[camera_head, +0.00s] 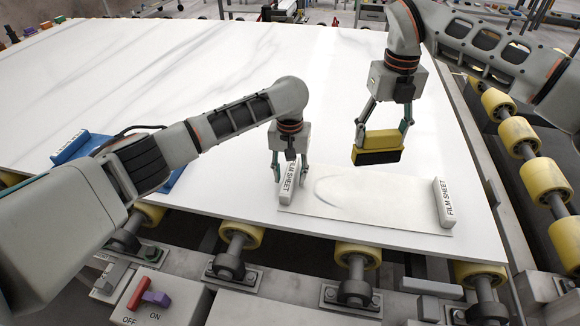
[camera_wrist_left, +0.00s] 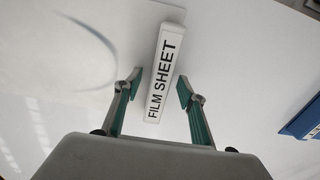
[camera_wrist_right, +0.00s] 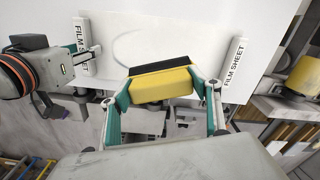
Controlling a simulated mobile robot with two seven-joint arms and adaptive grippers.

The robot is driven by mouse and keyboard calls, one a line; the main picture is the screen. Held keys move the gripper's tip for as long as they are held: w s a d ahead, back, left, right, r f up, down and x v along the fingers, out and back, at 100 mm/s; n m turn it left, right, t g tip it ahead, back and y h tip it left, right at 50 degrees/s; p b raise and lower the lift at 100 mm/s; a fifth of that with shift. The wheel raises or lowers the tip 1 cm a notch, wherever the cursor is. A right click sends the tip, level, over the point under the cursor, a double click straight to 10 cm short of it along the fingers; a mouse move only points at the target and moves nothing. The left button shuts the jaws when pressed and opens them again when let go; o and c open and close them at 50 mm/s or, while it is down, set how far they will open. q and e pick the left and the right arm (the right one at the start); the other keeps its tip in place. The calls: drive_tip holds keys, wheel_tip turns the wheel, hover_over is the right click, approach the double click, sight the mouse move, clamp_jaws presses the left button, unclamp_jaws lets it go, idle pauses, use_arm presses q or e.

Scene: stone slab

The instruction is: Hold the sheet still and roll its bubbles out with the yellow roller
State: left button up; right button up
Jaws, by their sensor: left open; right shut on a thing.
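The film sheet (camera_head: 340,212) lies on the white stone slab near its front right corner, with a curved bubble outline showing on it. A white bar labelled FILM SHEET stands at each end: the left bar (camera_head: 287,184) and the right bar (camera_head: 443,203). My left gripper (camera_head: 289,176) is open, with its fingers on either side of the left bar; the left wrist view shows this bar (camera_wrist_left: 165,72) between the fingers with gaps. My right gripper (camera_head: 382,137) is shut on the yellow roller (camera_head: 378,142), which has a black underside and hangs above the sheet's far edge.
A blue object (camera_head: 82,146) lies on the slab at the left, partly hidden behind my left arm. Yellow rollers (camera_head: 357,255) run below the slab's front edge and along its right side. A box with a red switch (camera_head: 141,291) stands in front. The slab's middle is clear.

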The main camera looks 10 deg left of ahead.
use_arm(q)
drive_tip(key=shift+f, duration=0.1)
clamp_jaws()
idle(0.3)
idle(0.9)
